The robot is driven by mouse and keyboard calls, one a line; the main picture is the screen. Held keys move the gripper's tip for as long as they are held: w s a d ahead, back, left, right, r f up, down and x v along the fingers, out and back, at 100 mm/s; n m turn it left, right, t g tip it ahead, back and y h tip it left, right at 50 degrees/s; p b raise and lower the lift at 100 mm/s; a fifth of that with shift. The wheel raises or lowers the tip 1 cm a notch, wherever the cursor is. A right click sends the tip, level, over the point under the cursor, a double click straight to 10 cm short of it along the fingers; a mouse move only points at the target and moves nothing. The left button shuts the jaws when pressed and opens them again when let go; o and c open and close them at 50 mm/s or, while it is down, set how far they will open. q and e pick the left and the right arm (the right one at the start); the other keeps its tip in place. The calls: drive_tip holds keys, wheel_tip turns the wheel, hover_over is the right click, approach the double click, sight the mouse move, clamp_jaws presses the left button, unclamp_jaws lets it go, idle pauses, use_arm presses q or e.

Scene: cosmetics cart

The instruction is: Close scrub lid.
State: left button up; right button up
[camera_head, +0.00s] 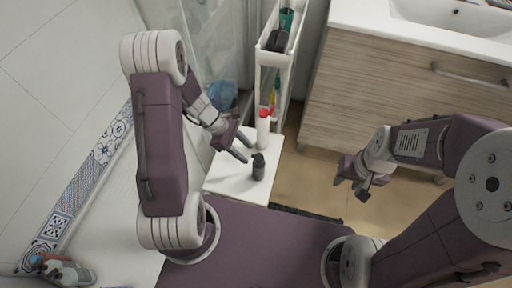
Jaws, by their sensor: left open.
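A dark bottle (258,170) with a black top stands upright on the white cart top (228,180). No label can be read, so I cannot tell which container is the scrub, or whether a lid is open. My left gripper (243,148) is open and empty over the cart top, its fingers pointing toward the gap between the two bottles, just left of them. My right gripper (350,187) hangs empty over the floor, right of the cart, with its fingers apart.
A narrow white rack (261,57) with a green bottle (286,20) and other items stands behind the cart. A wooden vanity (390,88) with a white sink is at the upper right. Bottles (68,272) lie at the lower left.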

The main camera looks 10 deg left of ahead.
use_arm(q)
drive_tip(key=s+d+r+p, duration=0.2)
drive_tip(key=d+r+p, duration=0.1)
drive_tip(key=d+r, duration=0.7)
drive_tip(key=shift+d+p, duration=0.4)
drive_tip(key=shift+d, duration=0.35)
